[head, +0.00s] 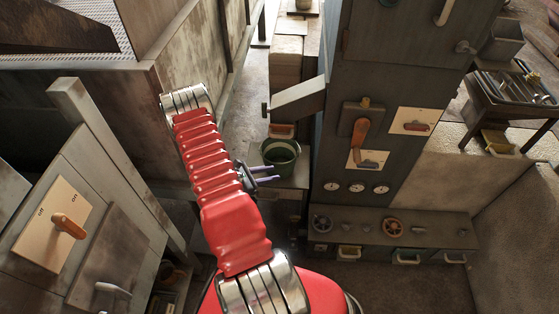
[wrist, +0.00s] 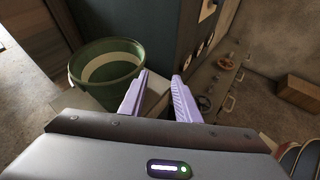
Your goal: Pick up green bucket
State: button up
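The green bucket (head: 281,154) stands upright on a small light ledge beside the tall dark cabinet, near the middle of the head view. In the wrist view the bucket (wrist: 106,75) is at the upper left, with a pale inside band showing. My gripper (head: 276,174) has two purple fingers, just in front of and a little left of the bucket in the head view. In the wrist view the gripper (wrist: 160,80) is open, its fingers apart with nothing between them. The bucket lies to the left of the left finger; I cannot tell whether they touch.
The dark cabinet (head: 368,100) with switches, gauges and handwheels stands right of the bucket. A grey chute (head: 298,97) juts out above the bucket. A switch panel (head: 52,223) is at the left. A tool cart (head: 515,90) stands at the far right.

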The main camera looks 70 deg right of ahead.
jog(key=shift+w+d+r+n+t+h, duration=0.15)
jog(key=shift+w+d+r+n+h, duration=0.1)
jog(key=shift+w+d, duration=0.25)
jog(key=shift+w+d+r+n+t+h, duration=0.15)
jog(key=shift+w+d+h, duration=0.1)
jog(key=shift+w+d, duration=0.25)
jog(key=shift+s, duration=0.1)
send_near(296, 159)
jog(key=d+f, duration=0.1)
jog(key=shift+s+d+f, duration=0.25)
jog(key=shift+s+d, duration=0.1)
jog(key=shift+s, duration=0.2)
jog(key=shift+w+x, duration=0.15)
jog(key=shift+x, duration=1.15)
jog(key=shift+w+x, duration=0.15)
jog(key=shift+x, duration=1.1)
jog(key=shift+d+f, duration=0.15)
